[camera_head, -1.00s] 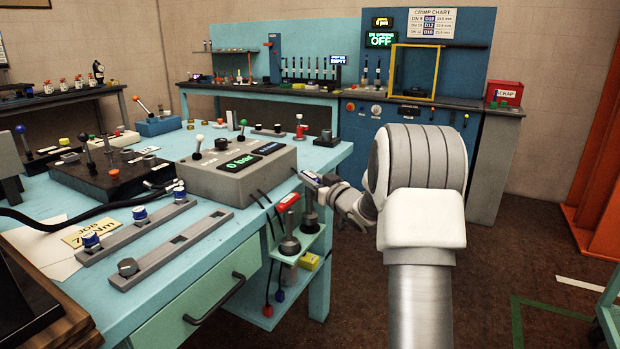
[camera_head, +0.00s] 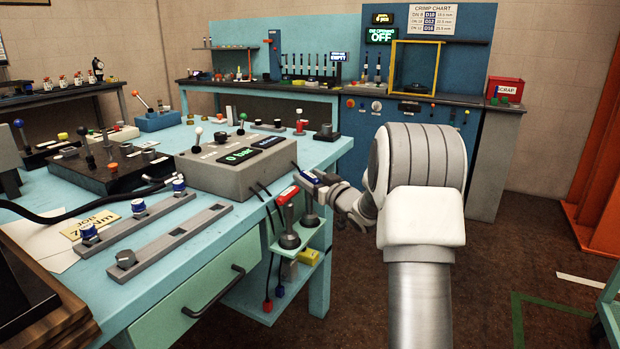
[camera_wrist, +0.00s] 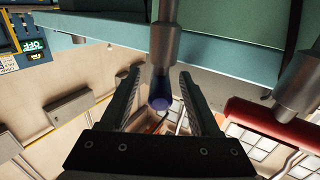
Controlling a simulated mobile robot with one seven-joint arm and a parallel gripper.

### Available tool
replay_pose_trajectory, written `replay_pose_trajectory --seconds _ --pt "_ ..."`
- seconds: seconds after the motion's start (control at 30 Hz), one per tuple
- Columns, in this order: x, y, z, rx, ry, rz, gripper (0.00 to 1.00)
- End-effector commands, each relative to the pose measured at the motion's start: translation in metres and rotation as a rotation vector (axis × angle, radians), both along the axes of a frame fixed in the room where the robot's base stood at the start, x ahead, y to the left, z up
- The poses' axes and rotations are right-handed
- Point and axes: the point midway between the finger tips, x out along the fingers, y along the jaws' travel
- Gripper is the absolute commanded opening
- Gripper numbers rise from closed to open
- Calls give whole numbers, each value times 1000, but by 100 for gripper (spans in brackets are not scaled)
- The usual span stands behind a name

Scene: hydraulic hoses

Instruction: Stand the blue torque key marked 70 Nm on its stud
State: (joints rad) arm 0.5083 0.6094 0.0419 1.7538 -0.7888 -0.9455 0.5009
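The blue torque key (camera_head: 309,178) stands in a holder (camera_head: 304,252) on the bench's right side, grey shaft and socket downward. Its 70 Nm mark is not readable. My gripper (camera_head: 316,181) is at the key's blue top end, partly hidden by my arm. In the wrist view, the blue end (camera_wrist: 160,97) lies between the two open fingers of my gripper (camera_wrist: 160,90), with a gap visible on each side. A grey shaft (camera_wrist: 164,45) runs from it. I cannot tell which stud belongs to this key.
A red key (camera_head: 287,196) stands close beside the blue one, and also shows in the wrist view (camera_wrist: 245,115). A control box (camera_head: 237,168), two grey rails (camera_head: 170,240) and a yellow job card (camera_head: 97,220) lie on the bench (camera_head: 240,225).

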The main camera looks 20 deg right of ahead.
Motion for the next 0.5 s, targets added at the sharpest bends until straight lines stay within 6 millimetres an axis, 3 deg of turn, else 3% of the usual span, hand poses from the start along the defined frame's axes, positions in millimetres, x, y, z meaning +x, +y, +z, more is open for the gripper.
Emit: replay_pose_trajectory --seconds 0.3,0.5 --pt "-3 -1 -1 0 4 -1 62" --pt "-26 -5 1 1 4 -3 62"
